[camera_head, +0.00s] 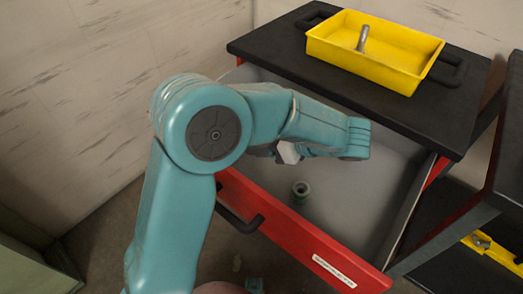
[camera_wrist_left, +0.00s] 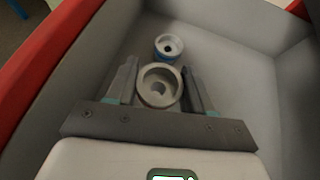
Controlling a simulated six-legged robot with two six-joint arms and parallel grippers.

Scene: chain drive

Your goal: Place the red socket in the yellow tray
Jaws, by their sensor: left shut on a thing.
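The yellow tray (camera_head: 390,73) sits on the black top of the cart, with a slim metal cylinder (camera_head: 362,39) standing in it. My left gripper (camera_wrist_left: 160,88) is inside the open drawer, shut on a grey metal socket (camera_wrist_left: 147,77) with its open end facing the camera. In the head view my arm hides the fingertips and the held socket.
The open grey drawer has a red front (camera_head: 315,245) with a black handle. The drawer floor to the right is bare. Walls enclose the gripper. A black shelf unit with another yellow tray (camera_head: 490,250) stands at the lower right.

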